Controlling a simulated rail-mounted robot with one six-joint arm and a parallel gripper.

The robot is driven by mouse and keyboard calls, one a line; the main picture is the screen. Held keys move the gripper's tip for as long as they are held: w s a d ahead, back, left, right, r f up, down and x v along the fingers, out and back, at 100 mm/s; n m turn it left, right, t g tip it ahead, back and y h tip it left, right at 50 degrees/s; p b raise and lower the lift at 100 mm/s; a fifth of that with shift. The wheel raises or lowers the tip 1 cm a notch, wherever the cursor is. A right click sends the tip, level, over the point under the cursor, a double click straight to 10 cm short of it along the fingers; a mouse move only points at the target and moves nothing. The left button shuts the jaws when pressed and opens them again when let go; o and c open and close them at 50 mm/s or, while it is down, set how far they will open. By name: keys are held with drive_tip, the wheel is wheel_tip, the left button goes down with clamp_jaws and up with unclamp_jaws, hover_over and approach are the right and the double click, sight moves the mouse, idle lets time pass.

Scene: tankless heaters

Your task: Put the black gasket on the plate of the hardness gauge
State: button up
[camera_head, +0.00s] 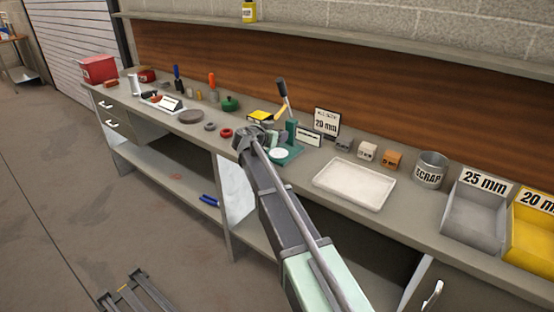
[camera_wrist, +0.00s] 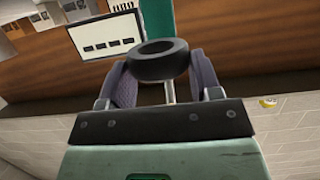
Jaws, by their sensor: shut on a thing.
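The black gasket (camera_wrist: 158,66) is a thick dark ring. In the wrist view it sits between the two purple-grey fingers of my gripper (camera_wrist: 160,82), which is shut on it. In the head view my gripper (camera_head: 258,135) is over the bench beside the gauge, and I cannot clearly make out the gasket there. The hardness gauge (camera_head: 292,133) is a green stand with a raised dark lever. Its round white plate (camera_head: 280,154) looks empty, just right of my gripper. The gauge's green column (camera_wrist: 158,18) shows behind the gasket in the wrist view.
A red ring (camera_head: 226,133) and grey rings lie left of the gripper. A white tray (camera_head: 354,185), small blocks (camera_head: 367,151), a scrap can (camera_head: 431,170) and a grey 25 mm bin (camera_head: 474,214) stand to the right.

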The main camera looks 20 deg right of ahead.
sight(276, 155)
wheel_tip(276, 155, down, 7)
drive_tip(key=b, duration=0.4)
drive_tip(key=shift+r+b, duration=0.15)
drive_tip(key=shift+b, duration=0.15)
drive_tip(key=shift+r, duration=0.2)
drive_tip(key=shift+f, duration=0.2)
drive_tip(key=o, duration=0.9)
drive_tip(key=shift+s+a+r+p, duration=0.15)
drive_tip(key=shift+a+r+p, duration=0.05)
drive_tip(key=shift+r+p, duration=0.2)
drive_tip(key=p+v, duration=0.3)
drive_tip(key=v, duration=0.8)
drive_tip(key=s+d+f+n+g+y, duration=0.2)
drive_tip(key=s+f+g+y, duration=0.15)
drive_tip(key=s, duration=0.65)
drive_tip(key=s+d+f+n+g+y, duration=0.25)
drive_tip(key=s+f, duration=0.25)
drive_tip(key=s, duration=0.4)
drive_tip(key=s+a+f+n+g+y, duration=0.1)
drive_tip(key=s+a+n+y, duration=0.1)
drive_tip(key=s, duration=0.2)
drive_tip(key=s+a+f+n+y, duration=0.1)
drive_tip(key=s+n+y, duration=0.1)
drive_tip(key=s, duration=0.3)
drive_tip(key=s+a+f+n+g+y, duration=0.1)
drive_tip(key=s+a+n, duration=0.1)
drive_tip(key=s, duration=0.3)
drive_tip(key=shift+a+f+g+y, duration=0.3)
drive_tip(key=shift+f+y, duration=0.05)
drive_tip(key=shift+y, duration=0.05)
